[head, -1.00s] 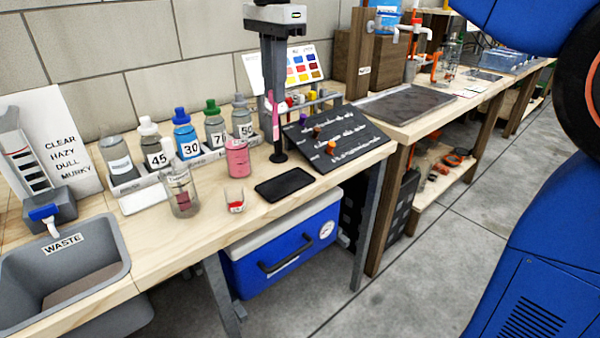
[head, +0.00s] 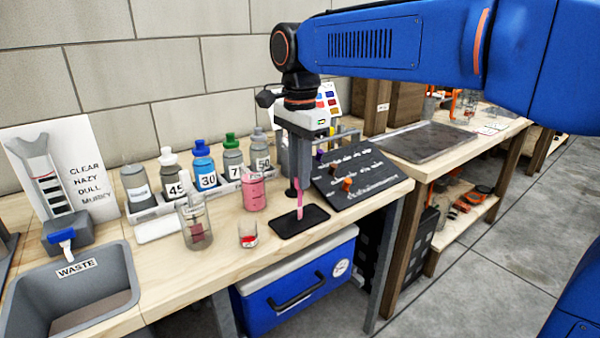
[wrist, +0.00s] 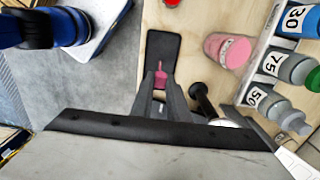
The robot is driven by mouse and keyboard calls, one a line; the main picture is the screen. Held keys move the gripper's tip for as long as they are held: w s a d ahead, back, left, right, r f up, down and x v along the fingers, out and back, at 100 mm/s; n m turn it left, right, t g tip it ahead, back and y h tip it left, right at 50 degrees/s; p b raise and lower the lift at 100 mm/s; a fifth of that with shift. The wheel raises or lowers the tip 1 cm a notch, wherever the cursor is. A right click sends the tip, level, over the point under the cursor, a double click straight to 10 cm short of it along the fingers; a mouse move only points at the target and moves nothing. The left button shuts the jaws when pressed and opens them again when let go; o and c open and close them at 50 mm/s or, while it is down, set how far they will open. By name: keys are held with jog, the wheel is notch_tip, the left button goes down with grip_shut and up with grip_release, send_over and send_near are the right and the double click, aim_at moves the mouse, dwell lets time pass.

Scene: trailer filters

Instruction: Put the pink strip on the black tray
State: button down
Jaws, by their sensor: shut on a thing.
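The pink strip (head: 300,200) hangs roughly upright from my gripper (head: 300,178). Its lower end is over the black tray (head: 287,226), a small flat dark tray near the bench's front edge. I cannot tell whether that end touches the tray. In the wrist view the pink strip (wrist: 160,80) shows between the fingers of my gripper (wrist: 160,90), which is shut on it. The black tray (wrist: 163,45) lies behind the strip there, and its near part is hidden by the fingers.
A pink bottle (head: 252,192) stands left of the tray, and a small cup with red in it (head: 248,236) stands nearer the front. A sloped dark board (head: 358,175) is close on the right. Several labelled bottles stand in a rack (head: 150,212) behind.

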jog(key=shift+f, duration=0.1)
jog(key=c, duration=1.7)
grip_release()
notch_tip(320, 180, up, 12)
jog(key=shift+r, duration=0.15)
jog(key=s+d+f+n+t, duration=0.1)
jog(key=s+d+f+n, duration=0.2)
jog(key=s+d+f, duration=0.4)
jog(key=s+d+f+n+t, duration=0.2)
jog(key=s+d+f+n, duration=0.2)
jog(key=s+d+f, duration=0.3)
jog(key=s+d+f+n+t, duration=0.1)
jog(key=s+d+f+n, duration=0.3)
jog(key=d+f, duration=0.9)
jog(key=shift+s+f+t, duration=0.4)
jog(key=shift+s+f, duration=0.7)
jog(key=shift+s, duration=0.3)
